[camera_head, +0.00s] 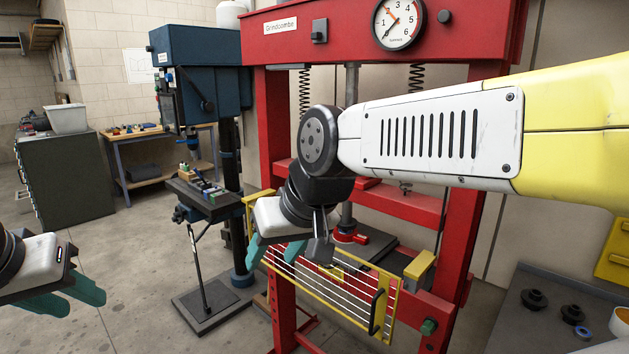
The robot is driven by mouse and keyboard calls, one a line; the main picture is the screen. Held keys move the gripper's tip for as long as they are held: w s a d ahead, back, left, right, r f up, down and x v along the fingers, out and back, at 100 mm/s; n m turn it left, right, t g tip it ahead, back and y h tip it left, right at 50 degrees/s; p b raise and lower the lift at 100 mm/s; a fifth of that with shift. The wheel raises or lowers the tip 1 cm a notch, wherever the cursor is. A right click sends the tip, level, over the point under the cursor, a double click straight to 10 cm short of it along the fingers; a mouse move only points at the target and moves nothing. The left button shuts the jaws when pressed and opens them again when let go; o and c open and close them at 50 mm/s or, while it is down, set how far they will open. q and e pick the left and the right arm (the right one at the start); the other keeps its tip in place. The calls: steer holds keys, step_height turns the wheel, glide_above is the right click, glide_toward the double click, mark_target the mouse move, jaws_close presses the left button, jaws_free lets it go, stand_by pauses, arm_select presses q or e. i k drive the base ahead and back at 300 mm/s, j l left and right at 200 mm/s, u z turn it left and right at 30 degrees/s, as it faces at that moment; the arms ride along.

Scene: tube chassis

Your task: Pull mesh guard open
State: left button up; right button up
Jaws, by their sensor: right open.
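The mesh guard (312,285) is a yellow frame with thin pale horizontal bars, low on the front of the red press. It looks shut across the press opening. Its black upright handle (377,312) is at its right end. My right gripper (272,264) is open and empty, with teal fingers pointing down at the guard's upper left part, left of the handle. It hides part of the guard, and I cannot tell whether it touches it. My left gripper (90,309) is at the lower left, away from the guard, with its teal fingers apart and empty.
The red press (455,230) carries a round gauge (398,22). My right arm crosses in front of it. A blue drill press (200,75) stands left of it. A grey bench (530,330) with black round parts is at the lower right. The floor (140,260) at left is clear.

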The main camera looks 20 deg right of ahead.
mark_target(379, 300)
steer(key=j+z, duration=0.1)
steer(key=z, duration=0.25)
steer(key=j+z, duration=0.1)
steer(key=z, duration=0.3)
steer(key=k+z, duration=0.1)
steer(key=z, duration=0.25)
steer(key=j, duration=0.1)
